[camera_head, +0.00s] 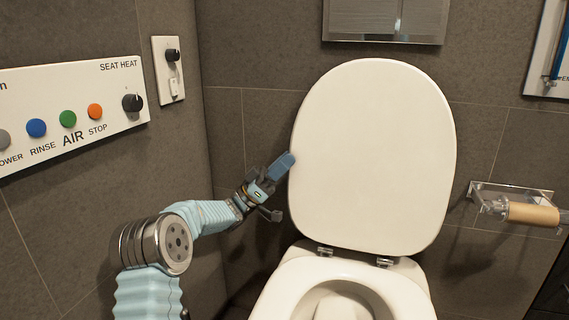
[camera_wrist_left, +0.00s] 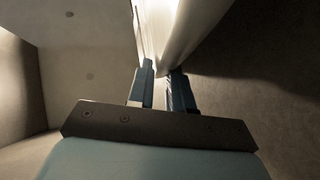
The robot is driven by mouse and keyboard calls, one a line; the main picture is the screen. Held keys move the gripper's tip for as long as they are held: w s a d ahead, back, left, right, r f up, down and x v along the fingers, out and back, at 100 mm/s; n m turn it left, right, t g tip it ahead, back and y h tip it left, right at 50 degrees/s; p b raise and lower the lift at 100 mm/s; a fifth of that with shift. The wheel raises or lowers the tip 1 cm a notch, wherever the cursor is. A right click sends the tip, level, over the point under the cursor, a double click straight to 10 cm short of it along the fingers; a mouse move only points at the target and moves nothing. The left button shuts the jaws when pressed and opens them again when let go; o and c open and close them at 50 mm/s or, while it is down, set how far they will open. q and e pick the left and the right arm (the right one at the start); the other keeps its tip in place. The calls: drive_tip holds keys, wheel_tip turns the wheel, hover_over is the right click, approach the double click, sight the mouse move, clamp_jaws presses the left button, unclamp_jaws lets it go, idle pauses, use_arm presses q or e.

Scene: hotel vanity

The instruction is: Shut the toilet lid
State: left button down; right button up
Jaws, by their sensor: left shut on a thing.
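The toilet lid (camera_head: 372,155) is white and stands raised, upright at the back of the toilet. The toilet seat and bowl (camera_head: 335,285) lie below it, with the bowl open. My left gripper (camera_head: 290,160) is at the lid's left edge, at about mid-height. In the left wrist view the lid's edge (camera_wrist_left: 178,35) runs down between the two blue fingers (camera_wrist_left: 162,90), and the gripper is shut on it. One finger is hidden behind the lid in the head view. My right gripper is not in view.
A control panel (camera_head: 75,118) with coloured buttons and a dial is on the left wall, beside a small switch plate (camera_head: 168,70). A toilet paper holder (camera_head: 515,208) juts from the wall at the right. A metal plate (camera_head: 385,20) is on the wall above the lid.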

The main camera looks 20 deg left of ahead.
use_arm(q)
drive_tip(key=s+f+m+g+h, duration=0.2)
drive_tip(key=s+m+g+h, duration=0.1)
drive_tip(key=s+m+g, duration=1)
drive_tip(key=shift+d+f+m+g, duration=0.3)
drive_tip(key=shift+d+m+g, duration=0.1)
drive_tip(key=shift+m+g, duration=2.25)
drive_tip(key=shift+t, duration=0.25)
drive_tip(key=c, duration=1)
unclamp_jaws()
drive_tip(key=shift+c, duration=0.2)
drive_tip(key=shift+r, duration=0.15)
drive_tip(key=s+d+r+p, duration=0.1)
drive_tip(key=s+d+r, duration=0.5)
drive_tip(key=s+r, duration=0.6)
drive_tip(key=shift+s+d+r+p, duration=0.2)
drive_tip(key=shift+s+r+p, duration=0.15)
drive_tip(key=shift+s+r, duration=0.1)
